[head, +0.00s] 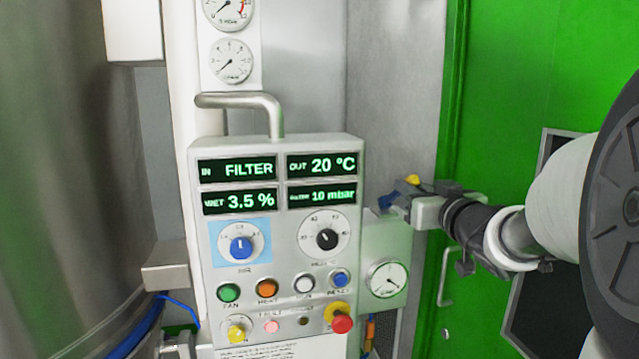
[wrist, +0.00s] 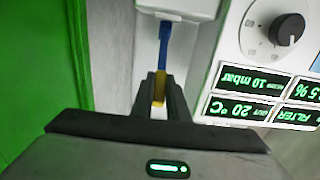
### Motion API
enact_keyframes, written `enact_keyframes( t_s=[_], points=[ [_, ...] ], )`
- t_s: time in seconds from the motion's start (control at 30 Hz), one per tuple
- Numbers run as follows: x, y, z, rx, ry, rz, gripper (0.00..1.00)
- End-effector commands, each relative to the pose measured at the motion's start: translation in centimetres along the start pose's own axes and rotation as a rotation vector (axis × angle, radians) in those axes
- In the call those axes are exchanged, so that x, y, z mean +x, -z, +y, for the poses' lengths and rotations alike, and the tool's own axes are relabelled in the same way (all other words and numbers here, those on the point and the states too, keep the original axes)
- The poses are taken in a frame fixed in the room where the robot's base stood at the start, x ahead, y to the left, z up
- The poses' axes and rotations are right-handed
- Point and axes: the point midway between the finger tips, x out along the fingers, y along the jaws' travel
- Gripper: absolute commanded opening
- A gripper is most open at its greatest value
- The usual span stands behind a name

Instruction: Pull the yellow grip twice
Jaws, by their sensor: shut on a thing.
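The yellow grip (wrist: 159,87) sits between the two dark fingers of my gripper (wrist: 160,98) in the wrist view, and the fingers are closed on it. A blue rod (wrist: 164,45) runs from the grip to a pale housing (wrist: 178,8). In the head view my gripper (head: 405,198) is just right of the control panel, and a bit of the yellow grip (head: 412,179) shows above the fingers. The rest of the grip is hidden by the fingers.
The control panel (head: 278,150) has lit displays reading FILTER, 20 °C, 3.5 % and 10 mbar, with knobs and buttons below. A pressure gauge (head: 386,279) is under my gripper. A green door (head: 490,80) is behind my arm, and a large steel vessel (head: 60,180) stands left.

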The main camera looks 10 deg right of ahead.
Motion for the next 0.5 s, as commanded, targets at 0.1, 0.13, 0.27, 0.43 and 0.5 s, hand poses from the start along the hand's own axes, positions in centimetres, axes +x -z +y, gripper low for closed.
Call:
enact_keyframes(
  t_s=[0.1,0.13,0.27,0.43,0.5],
  points=[
    [0.0,-0.3,0.0,0.001,0.0,-0.007,0.01],
    [0.0,-0.4,0.0,0.001,0.0,-0.007,0.01],
    [-0.2,-1.0,0.0,0.001,0.0,-0.006,0.01],
    [-0.9,-2.4,0.0,0.002,-0.001,-0.007,0.02],
    [-1.1,-2.8,0.0,0.002,-0.001,-0.008,0.01]
  ],
)
